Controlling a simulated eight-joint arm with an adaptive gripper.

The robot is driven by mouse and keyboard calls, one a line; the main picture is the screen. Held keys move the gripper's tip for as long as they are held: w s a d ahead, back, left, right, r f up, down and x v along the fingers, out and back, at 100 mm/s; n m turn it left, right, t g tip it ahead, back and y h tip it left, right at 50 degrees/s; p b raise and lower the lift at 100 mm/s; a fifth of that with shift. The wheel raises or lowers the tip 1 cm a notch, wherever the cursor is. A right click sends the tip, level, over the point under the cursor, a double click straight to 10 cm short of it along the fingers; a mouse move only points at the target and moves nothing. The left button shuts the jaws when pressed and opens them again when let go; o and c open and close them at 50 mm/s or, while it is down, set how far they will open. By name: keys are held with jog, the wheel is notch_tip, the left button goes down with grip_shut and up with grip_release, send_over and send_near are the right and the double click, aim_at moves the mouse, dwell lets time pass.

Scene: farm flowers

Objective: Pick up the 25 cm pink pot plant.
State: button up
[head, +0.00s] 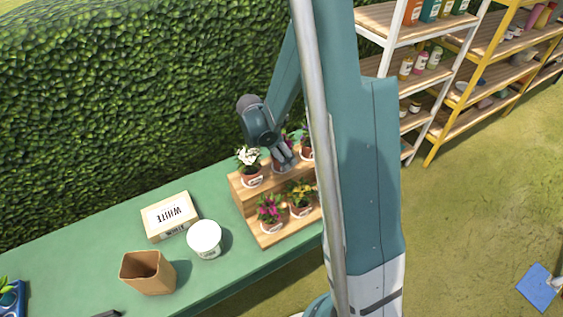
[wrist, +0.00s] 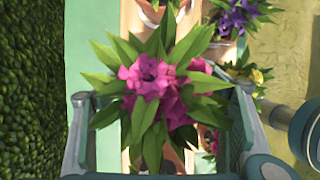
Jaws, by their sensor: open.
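A pink-flowered plant (wrist: 150,85) with long green leaves fills the middle of the wrist view. My gripper (wrist: 162,115) is open, with one finger on each side of this plant. Contact between the fingers and the leaves cannot be told. Its pot is mostly hidden under the foliage. In the head view my gripper (head: 285,158) is over the upper step of the wooden stand (head: 236,192) and largely covers this plant. Another pink-flowered plant (head: 270,208) stands on the lower step. Pot sizes cannot be read.
A white-flowered plant (head: 249,159) stands left of my gripper, and a yellow-flowered one (head: 299,194) on the lower step. A purple-flowered plant (wrist: 238,18) is close by. The green table (head: 90,238) also holds a box (head: 170,216), white pot (head: 205,239) and brown pot (head: 148,272). A hedge (head: 120,90) stands behind.

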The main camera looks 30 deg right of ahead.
jog(key=c, duration=1.2)
jog(key=shift+r, duration=0.1)
jog(key=shift+r, duration=4.9)
